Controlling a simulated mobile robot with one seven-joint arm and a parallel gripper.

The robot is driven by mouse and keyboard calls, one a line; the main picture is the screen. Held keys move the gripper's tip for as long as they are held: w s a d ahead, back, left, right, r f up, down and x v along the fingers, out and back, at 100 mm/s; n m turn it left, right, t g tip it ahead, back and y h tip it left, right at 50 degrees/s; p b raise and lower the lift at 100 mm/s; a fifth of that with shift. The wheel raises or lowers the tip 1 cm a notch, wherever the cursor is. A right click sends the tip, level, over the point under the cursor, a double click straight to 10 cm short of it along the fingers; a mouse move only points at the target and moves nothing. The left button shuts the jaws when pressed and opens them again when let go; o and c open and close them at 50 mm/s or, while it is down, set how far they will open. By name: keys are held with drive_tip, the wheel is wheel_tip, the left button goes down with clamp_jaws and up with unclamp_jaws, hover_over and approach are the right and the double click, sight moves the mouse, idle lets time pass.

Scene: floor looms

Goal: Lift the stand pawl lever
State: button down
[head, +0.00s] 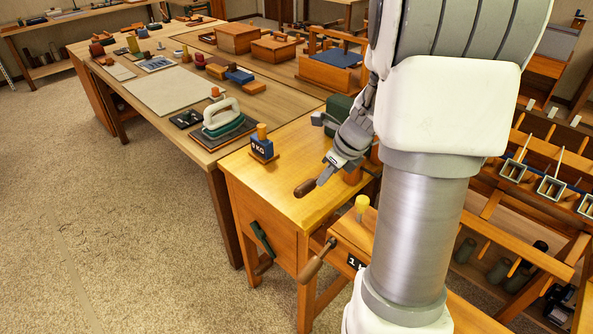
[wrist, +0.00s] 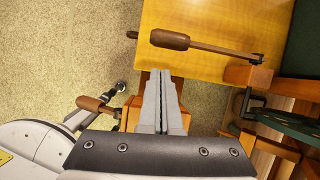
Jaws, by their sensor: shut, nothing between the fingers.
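My gripper (head: 322,181) is shut and empty above the wooden stand (head: 285,182); its closed fingers also show in the wrist view (wrist: 161,75). A lever with a brown wooden handle (head: 305,188) lies across the stand top beside the fingertips. In the wrist view this handle (wrist: 168,40) is just beyond the fingertips, apart from them, with its rod running right to a dark pivot. A second wooden handle (head: 318,260) sticks out lower at the stand's side; it shows left of the fingers in the wrist view (wrist: 95,103). I cannot tell which is the pawl lever.
A blue 5 KG weight (head: 262,148) stands at the stand's left edge. Another weight with a yellow knob (head: 362,205) is close to my arm. A dark green lever (head: 262,238) is on the stand's front. A long workbench (head: 170,92) extends behind. Carpet at left is clear.

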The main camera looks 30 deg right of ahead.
drive_tip(key=shift+w+d+f+m, duration=0.4)
drive_tip(key=shift+w+d+m, duration=0.1)
drive_tip(key=shift+m, duration=0.1)
drive_tip(key=b+x, duration=0.2)
drive_tip(key=x, duration=0.8)
drive_tip(key=shift+b, duration=0.3)
drive_tip(key=shift+r, duration=0.15)
